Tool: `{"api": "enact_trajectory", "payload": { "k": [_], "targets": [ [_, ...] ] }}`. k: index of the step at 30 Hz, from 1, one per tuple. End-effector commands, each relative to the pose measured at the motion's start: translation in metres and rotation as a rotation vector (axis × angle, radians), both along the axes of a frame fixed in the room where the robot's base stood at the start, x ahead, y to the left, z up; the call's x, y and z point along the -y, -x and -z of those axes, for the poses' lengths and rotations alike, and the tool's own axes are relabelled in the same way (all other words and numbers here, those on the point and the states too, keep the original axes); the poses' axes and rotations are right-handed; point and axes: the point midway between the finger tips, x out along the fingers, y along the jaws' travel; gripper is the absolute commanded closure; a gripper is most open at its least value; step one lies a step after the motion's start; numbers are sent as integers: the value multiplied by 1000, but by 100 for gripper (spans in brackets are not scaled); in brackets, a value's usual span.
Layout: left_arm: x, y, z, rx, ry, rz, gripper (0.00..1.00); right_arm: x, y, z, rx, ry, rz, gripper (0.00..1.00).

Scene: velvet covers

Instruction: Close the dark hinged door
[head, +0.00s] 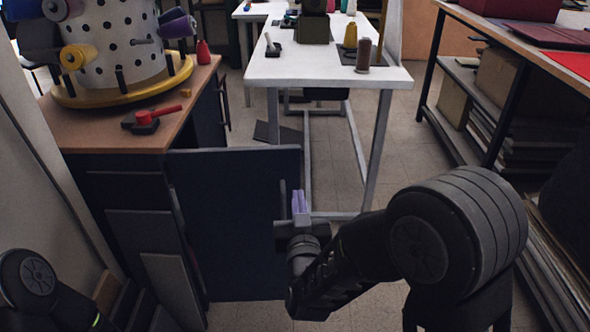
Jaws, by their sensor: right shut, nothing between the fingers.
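The dark hinged door (235,225) stands open, sticking out to the right from the wooden-topped cabinet (110,135) at the left. Its flat panel faces me. My right gripper (300,203) is in front of the door near its right edge, with its fingers pointing up and away. The fingers are shut with nothing between them. I cannot tell whether they touch the door. Of my left arm only a rounded dark link shows at the lower left; its gripper is out of view.
A white table (340,72) with spools and small tools stands behind the door. A shelf unit (465,85) with boxes and boards lines the right side. A spool stand (125,90) and a red-handled tool (152,117) are on the cabinet top. Bare floor (395,155) lies between.

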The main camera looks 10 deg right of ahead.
Motion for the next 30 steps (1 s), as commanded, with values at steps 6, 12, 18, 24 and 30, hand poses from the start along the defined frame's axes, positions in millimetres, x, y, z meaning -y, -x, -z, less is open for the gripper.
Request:
{"api": "enact_trajectory", "payload": {
  "k": [6, 12, 18, 24, 30],
  "targets": [
    [-2, -2, 7, 3, -3, -5, 26, 7, -40, 2, 2, 0, 2, 100],
    [-3, -3, 14, 6, -5, -8, 26, 14, -80, 2, 2, 0, 2, 100],
    [-5, -5, 18, 8, -7, -12, 26, 18, -107, 1, 2, 1, 0, 100],
    [-5, -5, 19, 9, -8, -13, 26, 20, -116, 0, 0, 1, 0, 100],
    [-5, -5, 19, 9, -8, -13, 26, 20, -116, 0, 0, 0, 0, 100]
  ]
}}
